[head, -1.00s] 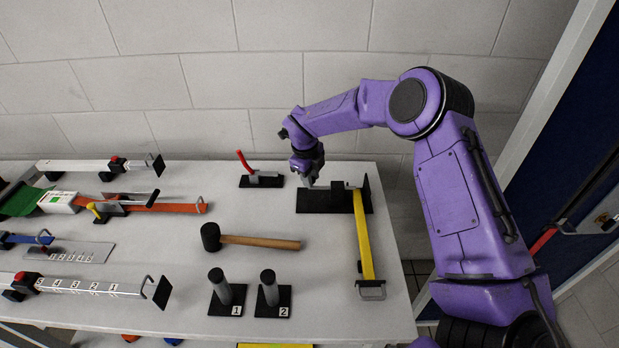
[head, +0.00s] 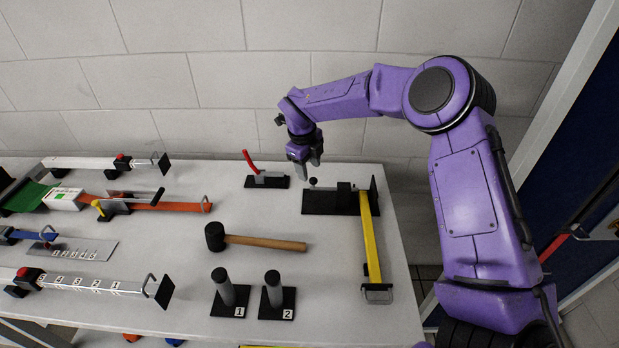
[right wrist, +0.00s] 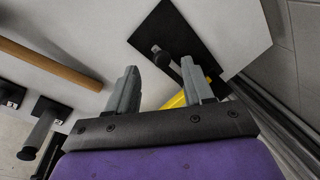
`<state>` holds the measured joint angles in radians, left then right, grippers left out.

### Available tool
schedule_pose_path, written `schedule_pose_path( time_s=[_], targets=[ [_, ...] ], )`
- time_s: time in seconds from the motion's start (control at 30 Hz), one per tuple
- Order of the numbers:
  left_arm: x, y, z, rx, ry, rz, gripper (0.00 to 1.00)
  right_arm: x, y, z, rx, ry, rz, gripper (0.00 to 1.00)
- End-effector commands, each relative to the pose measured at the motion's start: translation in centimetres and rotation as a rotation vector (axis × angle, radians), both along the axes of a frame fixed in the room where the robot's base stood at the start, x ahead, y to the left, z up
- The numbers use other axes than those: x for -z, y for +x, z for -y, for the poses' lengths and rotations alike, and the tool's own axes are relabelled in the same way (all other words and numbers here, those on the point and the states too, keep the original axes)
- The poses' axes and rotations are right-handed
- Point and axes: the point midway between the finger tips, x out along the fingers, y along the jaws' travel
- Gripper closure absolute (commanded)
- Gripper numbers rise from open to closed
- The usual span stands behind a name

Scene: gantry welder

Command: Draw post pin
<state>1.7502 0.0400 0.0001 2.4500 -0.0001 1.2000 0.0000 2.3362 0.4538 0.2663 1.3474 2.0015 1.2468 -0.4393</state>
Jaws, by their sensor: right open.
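A black base plate (head: 330,203) lies at the table's back right, with a black block (head: 345,190) and one end of a yellow bar (head: 369,240) on it. A small black-knobbed pin (head: 313,182) stands upright at the plate's back left. My right gripper (head: 310,164) is open and empty, pointing down just above and behind the pin, apart from it. In the right wrist view, the knob (right wrist: 158,50) shows beyond the gap between the two fingers (right wrist: 160,68). My left gripper is not in view.
A red-handled clamp (head: 267,180) stands left of the plate. A mallet (head: 262,243) lies in front, with two numbered posts (head: 228,292) (head: 274,292) nearer. Several bar tools fill the table's left side. A wall (head: 280,90) stands behind.

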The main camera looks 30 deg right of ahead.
Motion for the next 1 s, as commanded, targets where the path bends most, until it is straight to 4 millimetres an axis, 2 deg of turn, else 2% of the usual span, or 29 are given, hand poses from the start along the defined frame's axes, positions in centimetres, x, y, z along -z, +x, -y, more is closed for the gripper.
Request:
schedule_pose_path(
  time_s=[0.03,0.2,0.3,0.43,1.0],
  targets=[
    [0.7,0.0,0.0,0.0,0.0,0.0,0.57,-0.9,0.0,-0.3,-0.001,0.002,0.006,0.49],
    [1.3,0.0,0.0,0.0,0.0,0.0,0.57,-4.4,-0.2,-1.0,-0.001,0.0,0.003,0.49],
    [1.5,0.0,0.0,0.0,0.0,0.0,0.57,-5.5,-0.2,-1.2,-0.002,-0.001,0.001,0.49],
    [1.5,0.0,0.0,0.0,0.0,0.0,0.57,-6.0,-0.3,-1.3,-0.002,0.0,-0.002,0.49],
    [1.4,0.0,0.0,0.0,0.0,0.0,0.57,-5.9,-0.4,-1.1,0.002,0.0,-0.001,0.49]
  ],
)
